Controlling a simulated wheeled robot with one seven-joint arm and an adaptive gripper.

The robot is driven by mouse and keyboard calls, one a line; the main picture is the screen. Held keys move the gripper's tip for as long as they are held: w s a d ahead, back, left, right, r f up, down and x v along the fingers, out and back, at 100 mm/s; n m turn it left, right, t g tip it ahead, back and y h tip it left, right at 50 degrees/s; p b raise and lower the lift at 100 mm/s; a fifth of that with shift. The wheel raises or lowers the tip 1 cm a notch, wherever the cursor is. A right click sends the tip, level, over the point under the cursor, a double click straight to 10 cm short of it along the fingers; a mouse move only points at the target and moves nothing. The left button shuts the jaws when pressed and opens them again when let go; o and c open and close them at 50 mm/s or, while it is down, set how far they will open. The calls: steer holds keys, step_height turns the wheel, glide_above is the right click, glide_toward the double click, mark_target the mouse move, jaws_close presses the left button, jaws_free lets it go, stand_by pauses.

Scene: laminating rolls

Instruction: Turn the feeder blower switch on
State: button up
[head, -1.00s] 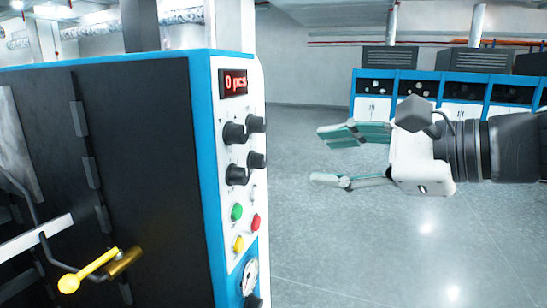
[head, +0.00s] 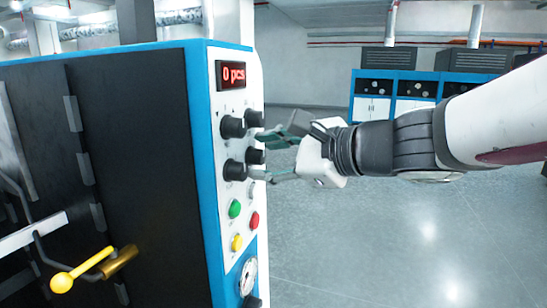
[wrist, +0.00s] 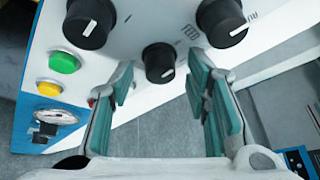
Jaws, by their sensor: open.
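The control panel (head: 229,110) of the blue-edged machine carries several black rotary knobs, including an upper left knob (head: 233,127), a lower left knob (head: 235,171) and a lower right knob (head: 255,157). Their labels are too small to read, so I cannot tell which is the feeder blower switch. My gripper (head: 262,155) is open and empty, reaching to the panel's right side at the lower right knob. In the wrist view, one knob (wrist: 158,62) with a white pointer line shows between and beyond my open fingers (wrist: 163,98). I cannot tell whether they touch it.
Close below are a green button (head: 234,209), a red button (head: 254,220), a yellow button (head: 237,243) and a gauge (head: 247,275). A yellow-knobbed lever (head: 62,283) sticks out at the lower left. The floor (head: 370,240) to the right is clear.

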jaws_close()
